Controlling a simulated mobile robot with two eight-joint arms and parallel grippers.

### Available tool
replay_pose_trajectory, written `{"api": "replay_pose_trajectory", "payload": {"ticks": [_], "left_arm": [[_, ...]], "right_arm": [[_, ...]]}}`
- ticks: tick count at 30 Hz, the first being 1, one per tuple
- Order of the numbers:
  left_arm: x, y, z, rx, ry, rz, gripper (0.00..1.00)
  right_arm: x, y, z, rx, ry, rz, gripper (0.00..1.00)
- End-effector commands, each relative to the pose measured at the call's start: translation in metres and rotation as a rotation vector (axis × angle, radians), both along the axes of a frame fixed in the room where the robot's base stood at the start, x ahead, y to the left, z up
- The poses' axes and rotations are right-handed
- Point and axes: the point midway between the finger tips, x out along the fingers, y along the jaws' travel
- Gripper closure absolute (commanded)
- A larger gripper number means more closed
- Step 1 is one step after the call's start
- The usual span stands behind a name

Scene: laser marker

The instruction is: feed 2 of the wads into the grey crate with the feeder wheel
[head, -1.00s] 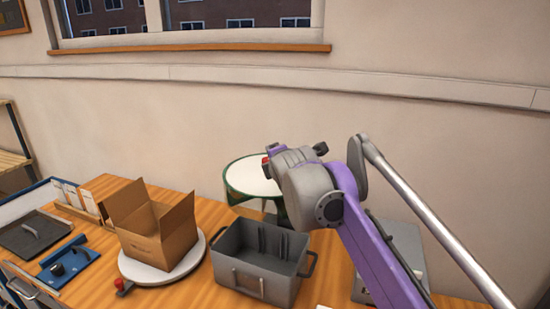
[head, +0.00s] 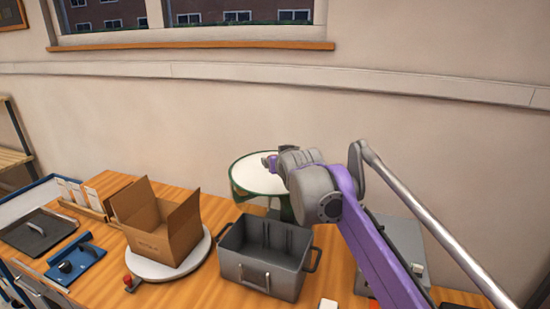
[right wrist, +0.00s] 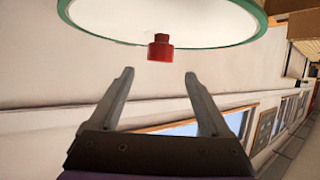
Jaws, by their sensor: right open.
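The grey crate (head: 259,277) stands on the wooden table, open at the top; no wads can be made out in it. Behind it is a white disc with a green rim (head: 247,181), which looks like the feeder wheel. My right gripper (head: 270,162) is in front of this disc and small in the head view. In the right wrist view my right gripper (right wrist: 160,73) is open and empty. A red knob (right wrist: 160,48) at the rim of the disc lies just beyond and between the fingertips, not touched. My left gripper is not in view. I cannot identify any wads.
A cardboard box (head: 165,240) sits on a white turntable (head: 190,262) left of the crate. Blue and dark tools (head: 78,262) lie at the left. A small white block (head: 327,304) shows at the bottom edge. A grey panel (head: 397,235) is behind my right arm.

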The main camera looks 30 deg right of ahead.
Motion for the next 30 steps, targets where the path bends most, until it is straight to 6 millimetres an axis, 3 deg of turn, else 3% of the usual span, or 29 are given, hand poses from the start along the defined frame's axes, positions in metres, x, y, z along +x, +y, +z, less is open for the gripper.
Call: {"api": "replay_pose_trajectory", "payload": {"ticks": [6,12,24,30], "left_arm": [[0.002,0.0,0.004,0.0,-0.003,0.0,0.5],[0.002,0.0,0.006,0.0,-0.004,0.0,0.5],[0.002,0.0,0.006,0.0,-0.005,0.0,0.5],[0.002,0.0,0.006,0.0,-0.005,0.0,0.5]], "right_arm": [[0.038,-0.014,-0.016,0.0,-0.001,0.0,0.19],[0.061,-0.022,-0.026,-0.001,-0.001,0.0,0.19],[0.068,-0.024,-0.029,-0.002,0.001,0.001,0.19],[0.068,-0.024,-0.029,-0.002,0.001,0.001,0.53]]}}
